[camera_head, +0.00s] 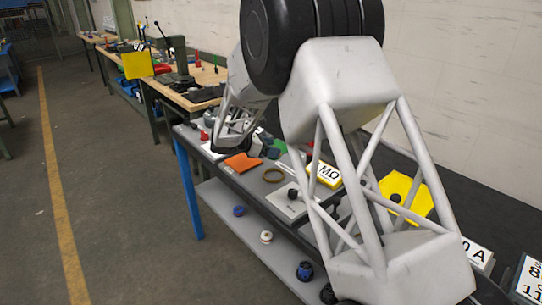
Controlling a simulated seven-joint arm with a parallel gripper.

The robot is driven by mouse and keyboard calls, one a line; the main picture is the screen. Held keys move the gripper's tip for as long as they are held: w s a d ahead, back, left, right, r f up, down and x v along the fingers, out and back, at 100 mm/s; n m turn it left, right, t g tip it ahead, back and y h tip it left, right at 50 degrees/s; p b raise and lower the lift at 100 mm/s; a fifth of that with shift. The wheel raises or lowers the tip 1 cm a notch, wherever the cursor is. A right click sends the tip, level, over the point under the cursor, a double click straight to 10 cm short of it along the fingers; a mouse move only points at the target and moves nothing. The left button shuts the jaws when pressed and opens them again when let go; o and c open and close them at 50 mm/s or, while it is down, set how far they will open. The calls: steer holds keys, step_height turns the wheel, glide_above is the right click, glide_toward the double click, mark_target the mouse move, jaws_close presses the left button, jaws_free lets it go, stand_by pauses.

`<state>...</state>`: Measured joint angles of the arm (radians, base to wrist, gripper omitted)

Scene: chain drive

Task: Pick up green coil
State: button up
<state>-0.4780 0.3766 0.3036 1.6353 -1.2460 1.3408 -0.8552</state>
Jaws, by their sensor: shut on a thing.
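A green piece (275,146), which looks like the green coil, shows near the far end of the grey bench, just right of my arm's dark lower end. My gripper (256,143) is small and mostly hidden here by my own arm. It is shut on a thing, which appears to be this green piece. The fingertips and the exact contact are not clear. I cannot tell whether the piece is touching the bench or held above it.
An orange sheet (241,162) and a brownish ring (273,175) lie on the bench. A yellow block marked MΩ (325,173) and a yellow plate (420,197) stand to the right. Small items sit on the lower shelf (222,206). The floor at left is clear.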

steer(key=shift+r, duration=0.3)
stand_by(0.5)
steer(key=shift+s+a+f+t, duration=0.15)
steer(key=shift+s+a+t, duration=0.2)
steer(key=shift+a, duration=0.1)
steer(key=s+a+f+n+t+y, duration=0.2)
steer(key=s+a+f+n+t, duration=0.1)
steer(key=s+a, duration=0.3)
steer(key=shift+f+n+y, duration=0.15)
steer(key=shift+n+y, duration=0.15)
steer(key=shift+n, duration=0.2)
steer(key=shift+s+a, duration=0.1)
steer(key=w+a, duration=0.2)
steer(key=w, duration=0.3)
steer(key=w+a+f, duration=0.1)
steer(key=w+a, duration=0.1)
steer(key=w, duration=0.3)
steer(key=w+a, duration=0.2)
steer(key=w, duration=0.3)
steer(key=shift+f, duration=0.2)
